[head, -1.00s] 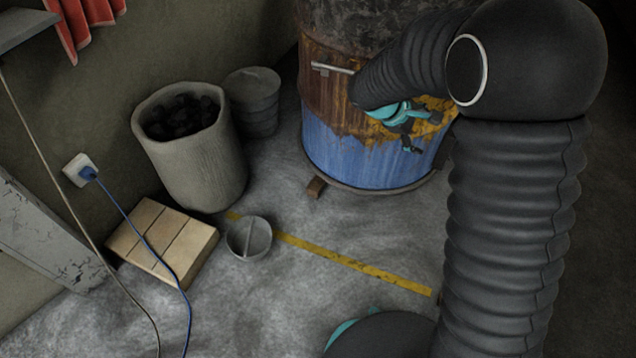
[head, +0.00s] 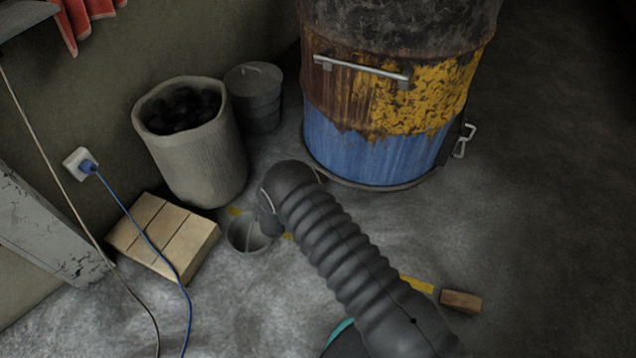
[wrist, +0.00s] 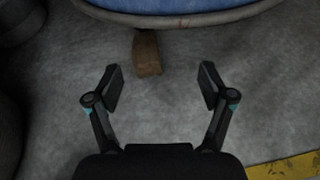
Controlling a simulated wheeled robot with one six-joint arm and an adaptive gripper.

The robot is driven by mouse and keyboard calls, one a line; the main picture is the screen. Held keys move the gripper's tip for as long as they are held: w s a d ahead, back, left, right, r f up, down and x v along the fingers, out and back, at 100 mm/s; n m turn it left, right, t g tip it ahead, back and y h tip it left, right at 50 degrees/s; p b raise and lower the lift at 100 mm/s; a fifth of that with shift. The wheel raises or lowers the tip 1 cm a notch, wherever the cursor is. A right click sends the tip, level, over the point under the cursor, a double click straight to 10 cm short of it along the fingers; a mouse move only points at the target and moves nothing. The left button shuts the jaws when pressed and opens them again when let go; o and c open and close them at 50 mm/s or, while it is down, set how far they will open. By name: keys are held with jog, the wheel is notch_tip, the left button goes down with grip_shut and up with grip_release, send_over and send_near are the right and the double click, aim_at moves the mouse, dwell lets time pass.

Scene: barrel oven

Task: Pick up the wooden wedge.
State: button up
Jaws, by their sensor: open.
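A brown wooden piece, which looks like the wooden wedge (wrist: 147,53), lies on the floor at the foot of the barrel in the wrist view. Its far end meets the barrel's lower rim. My gripper (wrist: 160,84) is open and empty. The wedge lies ahead of the fingertips, a little left of the middle of the gap, and neither finger touches it. In the head view my arm hides this piece and my gripper. A second wooden block (head: 460,301) lies alone on the floor at right in the head view.
The blue, rusty barrel (head: 372,155) stands just beyond the wedge. A bucket of coal (head: 203,158), a lidded can (head: 257,105), a small metal pail (head: 249,240) and wooden blocks (head: 155,235) stand left. A blue cable (head: 140,228) hangs at left.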

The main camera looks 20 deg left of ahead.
jog(key=f, duration=0.1)
jog(key=s+a+f+n, duration=0.1)
jog(key=f, duration=0.1)
jog(key=s+a+f+n+y, duration=0.1)
jog(key=f, duration=0.1)
jog(key=shift+s, duration=0.2)
jog(key=shift+w+f, duration=0.25)
jog(key=b+x, duration=0.1)
jog(key=x, duration=0.6)
jog(key=shift+r, duration=0.15)
jog(key=shift+a+r+b+x, duration=0.15)
jog(key=shift+b+x, duration=0.1)
jog(key=shift+x, duration=1.25)
jog(key=shift+a+r+b+x, duration=0.15)
jog(key=shift+b+x, duration=0.1)
jog(key=shift+x, duration=1.25)
jog(key=shift+w, duration=0.15)
jog(key=c, duration=1.3)
jog(key=shift+r, duration=0.1)
